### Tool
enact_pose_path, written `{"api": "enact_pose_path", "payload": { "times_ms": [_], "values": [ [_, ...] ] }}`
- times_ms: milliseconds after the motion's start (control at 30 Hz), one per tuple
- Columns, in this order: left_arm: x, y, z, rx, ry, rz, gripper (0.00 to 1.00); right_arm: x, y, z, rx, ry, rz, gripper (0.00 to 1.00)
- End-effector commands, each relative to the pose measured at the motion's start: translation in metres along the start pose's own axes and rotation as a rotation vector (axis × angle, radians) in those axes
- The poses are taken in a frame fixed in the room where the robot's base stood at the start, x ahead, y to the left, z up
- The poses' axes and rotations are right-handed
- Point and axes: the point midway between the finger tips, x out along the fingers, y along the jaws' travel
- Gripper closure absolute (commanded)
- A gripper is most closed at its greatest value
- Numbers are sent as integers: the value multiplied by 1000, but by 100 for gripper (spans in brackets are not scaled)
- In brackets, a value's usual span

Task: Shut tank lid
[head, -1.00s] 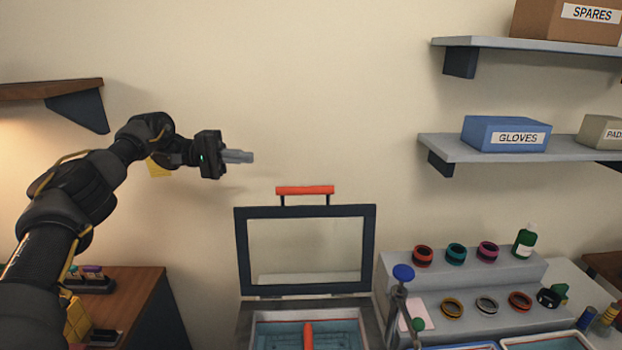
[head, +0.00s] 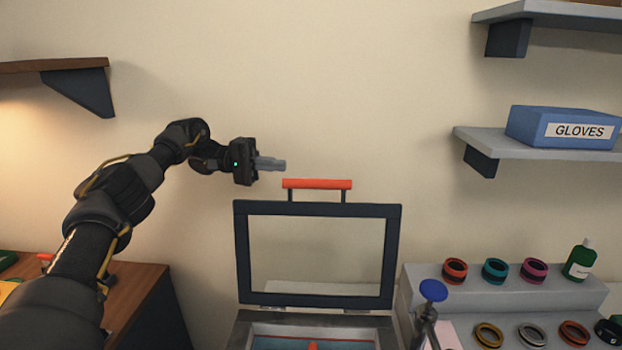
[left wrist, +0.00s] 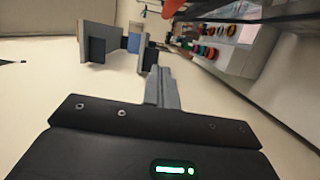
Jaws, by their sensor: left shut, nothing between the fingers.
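The tank lid (head: 317,210) stands upright and open at the back of the tank (head: 245,330). It is a dark frame around a clear pane, with an orange handle (head: 318,184) on its top edge. My left gripper (head: 284,164) is shut and empty, just left of the handle and slightly above it in the picture. The gripper's closed fingers also show in the left wrist view (left wrist: 162,88). Part of an orange bar, likely the handle, shows at the top of that view (left wrist: 173,7). My right gripper is not in view.
A blue-knobbed post (head: 432,291) stands right of the tank. Colored rings (head: 495,270) and a green bottle (head: 580,260) sit on a grey stepped stand (head: 420,275). A shelf with a blue gloves box (head: 560,128) is at upper right. The wall area above the lid is clear.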

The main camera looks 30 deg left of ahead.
Motion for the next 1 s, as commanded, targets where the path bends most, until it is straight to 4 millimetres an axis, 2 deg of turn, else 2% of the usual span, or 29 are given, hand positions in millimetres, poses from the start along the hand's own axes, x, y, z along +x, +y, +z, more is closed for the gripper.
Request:
{"api": "enact_pose_path", "payload": {
  "times_ms": [500, 733, 833, 1000],
  "values": [
    [43, -1, 1, 0, -4, 2, 100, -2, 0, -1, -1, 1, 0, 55],
    [72, 0, 2, -1, -7, 2, 100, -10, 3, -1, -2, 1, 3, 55],
    [94, 1, 2, -2, -9, 1, 100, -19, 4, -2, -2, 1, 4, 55],
    [97, 0, 17, 0, -5, -1, 100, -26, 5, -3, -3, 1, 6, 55]
  ]
}}
